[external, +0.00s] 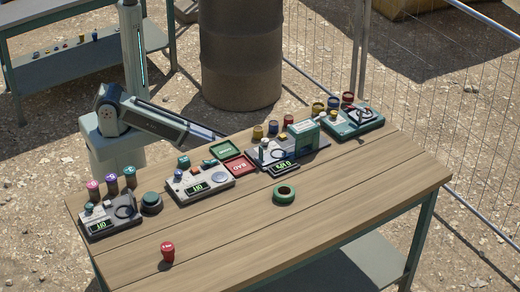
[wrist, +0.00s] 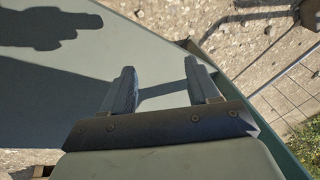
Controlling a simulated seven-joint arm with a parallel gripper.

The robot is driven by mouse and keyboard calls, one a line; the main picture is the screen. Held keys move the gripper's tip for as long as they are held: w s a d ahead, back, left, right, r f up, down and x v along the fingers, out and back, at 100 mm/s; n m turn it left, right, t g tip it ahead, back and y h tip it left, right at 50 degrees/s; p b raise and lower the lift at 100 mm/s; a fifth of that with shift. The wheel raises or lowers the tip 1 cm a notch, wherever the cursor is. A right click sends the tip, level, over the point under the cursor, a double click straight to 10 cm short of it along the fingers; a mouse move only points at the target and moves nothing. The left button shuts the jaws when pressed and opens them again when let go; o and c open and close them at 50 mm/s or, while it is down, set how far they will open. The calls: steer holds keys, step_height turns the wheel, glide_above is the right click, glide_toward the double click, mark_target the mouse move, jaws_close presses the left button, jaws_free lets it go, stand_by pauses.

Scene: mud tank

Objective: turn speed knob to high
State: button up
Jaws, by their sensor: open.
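Several small devices with dials and displays stand along the back of the wooden table. A grey control box (external: 110,217) is at the left end, a pale box (external: 201,183) left of centre, a green-and-grey machine (external: 303,135) right of centre, and a teal unit (external: 352,121) at the right. Small knobs show on them, but their labels are too small to read, so I cannot tell which is the speed knob. My gripper (wrist: 160,63) is open and empty in the wrist view, with no device between its fingers. In the external view my arm extends over the table's back edge.
Several coloured jars stand behind the devices. A red jar (external: 168,252) stands near the front left, and a green tape roll (external: 285,194) lies mid-table. Green and red trays (external: 240,166) lie between the middle devices. The front right of the table (external: 370,185) is clear.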

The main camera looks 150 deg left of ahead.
steer(key=s+a+r+n+t+y, duration=0.1)
steer(key=s+a+r+n+t, duration=0.15)
steer(key=a+r, duration=0.65)
steer(key=s+a+r+n+t, duration=0.1)
steer(key=s+a+r, duration=0.4)
steer(key=r, duration=0.8)
steer(key=s+a+r+n+t+y, duration=0.1)
steer(key=s+a+r+t, duration=0.1)
steer(key=a+r, duration=0.8)
step_height(320, 180, up, 30)
steer(key=n+g+h, duration=0.5)
steer(key=h, duration=0.1)
glide_above(334, 112)
step_height(334, 112, down, 13)
steer(key=shift+f, duration=0.2)
steer(key=shift+c, duration=0.3)
